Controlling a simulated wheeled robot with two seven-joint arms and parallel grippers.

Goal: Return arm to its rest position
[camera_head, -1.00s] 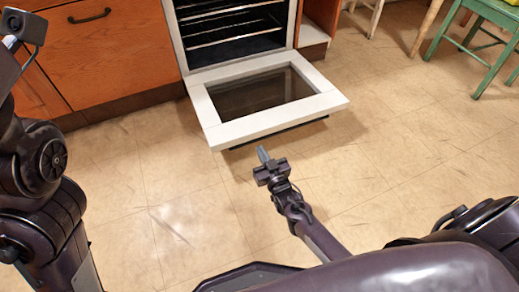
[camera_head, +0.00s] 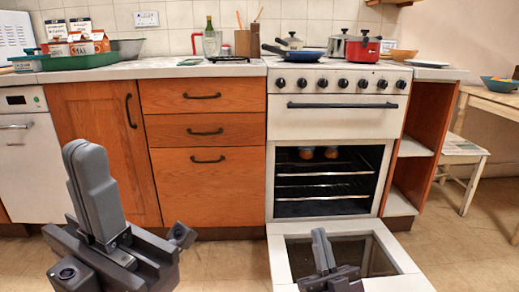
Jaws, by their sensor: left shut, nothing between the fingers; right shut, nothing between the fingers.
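My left gripper (camera_head: 84,152) is large and close at the lower left, in front of the orange wood cabinets. Its grey fingers point up and are together, with nothing between them. My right gripper (camera_head: 319,238) is at the bottom, right of the middle, in front of the lowered oven door (camera_head: 408,282). Its fingers are also together and empty. Most of both arms is out of view.
The white oven (camera_head: 335,118) stands open, with wire racks and small orange-brown items (camera_head: 318,153) inside. A blue pan (camera_head: 295,54), a red pot (camera_head: 362,46) and other cookware stand on top. A green tray (camera_head: 80,61) holds cartons on the counter. A table (camera_head: 490,101) stands at right.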

